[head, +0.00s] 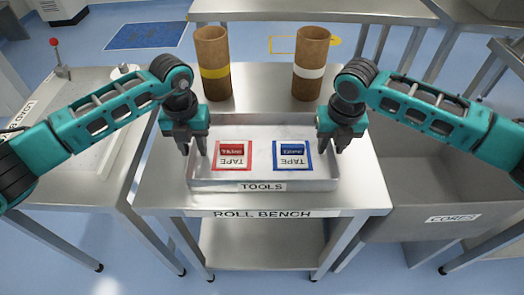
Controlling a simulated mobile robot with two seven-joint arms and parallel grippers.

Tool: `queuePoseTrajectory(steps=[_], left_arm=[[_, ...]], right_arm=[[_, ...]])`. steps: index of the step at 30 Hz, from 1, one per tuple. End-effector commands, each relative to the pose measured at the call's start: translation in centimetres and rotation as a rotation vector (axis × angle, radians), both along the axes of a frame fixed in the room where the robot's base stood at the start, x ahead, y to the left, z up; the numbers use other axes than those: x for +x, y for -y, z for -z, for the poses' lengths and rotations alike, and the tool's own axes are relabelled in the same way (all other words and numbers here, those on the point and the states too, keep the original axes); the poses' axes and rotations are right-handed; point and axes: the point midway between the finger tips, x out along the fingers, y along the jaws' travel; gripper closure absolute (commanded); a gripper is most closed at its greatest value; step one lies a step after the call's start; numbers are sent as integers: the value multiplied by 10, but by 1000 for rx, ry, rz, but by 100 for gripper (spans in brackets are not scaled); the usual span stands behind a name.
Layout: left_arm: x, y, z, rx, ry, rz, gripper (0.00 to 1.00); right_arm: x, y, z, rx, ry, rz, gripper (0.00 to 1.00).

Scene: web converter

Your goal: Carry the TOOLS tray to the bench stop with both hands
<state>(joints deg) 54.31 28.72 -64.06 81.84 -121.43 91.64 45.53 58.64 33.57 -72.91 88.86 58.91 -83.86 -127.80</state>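The TOOLS tray (262,176) is a shallow silver tray on the front half of the roll bench (365,199). Inside it lie a red TAPE item (233,155) at left and a blue TAPE item (292,155) at right. My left gripper (194,149) points down at the tray's left side; its two fingers look spread apart. My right gripper (330,147) points down at the right side, fingers also spread. Whether either gripper's fingers straddle or touch the tray walls is hard to tell. I cannot make out a bench stop.
A grey CORES bin (453,219) is at right. A LOADING-type side table (90,160) with a red-knobbed lever (60,65) is at left.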

Motion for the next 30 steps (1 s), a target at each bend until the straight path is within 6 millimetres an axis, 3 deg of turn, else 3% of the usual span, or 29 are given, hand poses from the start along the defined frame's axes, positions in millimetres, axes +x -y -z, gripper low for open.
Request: queuePoseTrajectory(steps=[9,20,30], left_arm=[[0,0,2,0,0,1,66],[0,0,2,0,0,1,100],[0,0,1,0,0,0,100]], right_arm=[[0,0,2,-1,0,0,66],[0,0,1,-1,0,0,100],[0,0,1,-1,1,1,100]])
